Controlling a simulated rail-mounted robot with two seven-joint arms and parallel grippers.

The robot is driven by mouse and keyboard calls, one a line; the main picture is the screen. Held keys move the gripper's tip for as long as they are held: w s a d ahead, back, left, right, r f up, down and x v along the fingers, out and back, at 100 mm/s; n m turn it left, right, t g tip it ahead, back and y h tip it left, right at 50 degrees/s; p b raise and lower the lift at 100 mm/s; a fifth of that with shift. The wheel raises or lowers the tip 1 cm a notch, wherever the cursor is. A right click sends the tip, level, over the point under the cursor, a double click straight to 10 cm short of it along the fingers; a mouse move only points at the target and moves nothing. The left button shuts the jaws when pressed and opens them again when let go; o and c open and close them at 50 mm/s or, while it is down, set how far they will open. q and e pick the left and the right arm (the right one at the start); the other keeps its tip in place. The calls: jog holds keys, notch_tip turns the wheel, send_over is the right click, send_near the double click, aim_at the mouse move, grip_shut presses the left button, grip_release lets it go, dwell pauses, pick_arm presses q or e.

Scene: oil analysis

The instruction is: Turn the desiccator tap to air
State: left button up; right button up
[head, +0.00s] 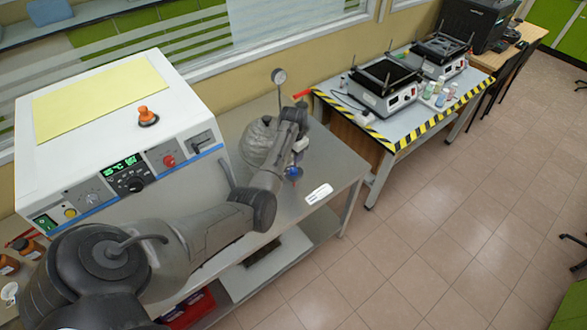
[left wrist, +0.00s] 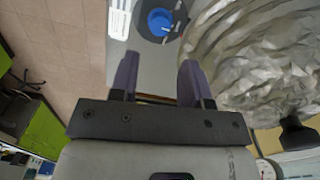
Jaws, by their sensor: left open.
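The desiccator (head: 258,140) is a crumpled-looking, clear dome on the grey bench; it fills the upper right of the left wrist view (left wrist: 265,60). A blue tap knob (head: 294,171) stands on a dark round base beside it and also shows in the left wrist view (left wrist: 160,21). My left gripper (head: 297,155) is beside the desiccator, above the knob. In the left wrist view its two fingers (left wrist: 157,70) are apart with nothing between them, and the knob lies beyond their tips. The tap's setting cannot be read. My right gripper is not in view.
A dial gauge (head: 279,76) rises behind the desiccator. A white label (head: 319,194) lies near the bench edge. A large white instrument (head: 120,130) stands left. A striped-edge table (head: 400,130) with hotplate-like devices is at the right; the floor in front is clear.

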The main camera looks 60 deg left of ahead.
aim_at(293, 170)
pick_arm(q)
notch_tip(293, 170, down, 9)
jog(key=shift+r+b, duration=0.1)
jog(key=shift+b, duration=0.55)
jog(key=c, duration=0.6)
jog(key=shift+c, duration=0.2)
